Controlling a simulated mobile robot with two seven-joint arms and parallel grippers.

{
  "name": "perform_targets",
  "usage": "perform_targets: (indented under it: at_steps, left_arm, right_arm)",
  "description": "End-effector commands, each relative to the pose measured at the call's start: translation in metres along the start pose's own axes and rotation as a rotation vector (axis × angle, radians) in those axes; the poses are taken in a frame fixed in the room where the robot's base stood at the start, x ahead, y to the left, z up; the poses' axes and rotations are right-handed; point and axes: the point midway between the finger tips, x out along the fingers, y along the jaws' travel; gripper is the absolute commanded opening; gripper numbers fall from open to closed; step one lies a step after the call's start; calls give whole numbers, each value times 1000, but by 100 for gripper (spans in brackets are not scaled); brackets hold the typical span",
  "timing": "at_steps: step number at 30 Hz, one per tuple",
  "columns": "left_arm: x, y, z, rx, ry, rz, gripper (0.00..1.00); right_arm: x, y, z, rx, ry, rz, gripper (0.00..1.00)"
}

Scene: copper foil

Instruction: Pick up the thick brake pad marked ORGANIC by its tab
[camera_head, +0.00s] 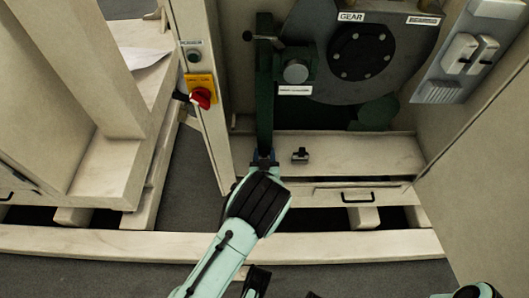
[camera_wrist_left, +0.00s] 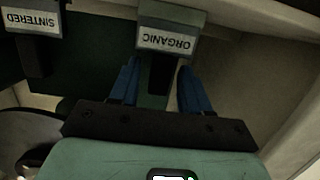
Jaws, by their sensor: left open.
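The thick brake pad marked ORGANIC (camera_wrist_left: 168,18) is at the top of the left wrist view, its white label upside down. A dark tab hangs below the label. My left gripper (camera_wrist_left: 157,74) is open, with one blue finger on each side of this tab. I cannot tell whether either finger touches it. In the head view my left gripper (camera_head: 263,159) reaches the wooden ledge below the machine and hides the ORGANIC pad. A second pad marked SINTERED (camera_wrist_left: 32,18) is at the left of the wrist view; a small dark piece (camera_head: 300,155) stands right of the gripper. My right gripper is out of view.
A dark wheel marked GEAR (camera_head: 310,70) and a green upright post (camera_head: 264,100) stand behind the ledge (camera_head: 365,155). A red switch (camera_head: 200,98) is on the left cabinet post. A drawer with a black handle (camera_head: 357,197) is below. The ledge's right side is clear.

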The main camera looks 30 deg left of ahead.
Motion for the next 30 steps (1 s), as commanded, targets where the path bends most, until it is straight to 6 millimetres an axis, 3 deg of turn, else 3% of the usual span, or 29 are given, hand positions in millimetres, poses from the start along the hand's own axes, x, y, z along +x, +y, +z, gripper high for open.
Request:
perform_targets:
  at_steps: [5, 10, 30]
  left_arm:
    - [0, 0, 0, 0, 0, 0, 47]
    - [0, 0, 0, 0, 0, 0, 0]
    - [-5, 0, -24, 0, 2, -1, 0]
  right_arm:
    - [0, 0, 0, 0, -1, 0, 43]
    - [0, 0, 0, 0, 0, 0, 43]
    - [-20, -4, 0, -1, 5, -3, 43]
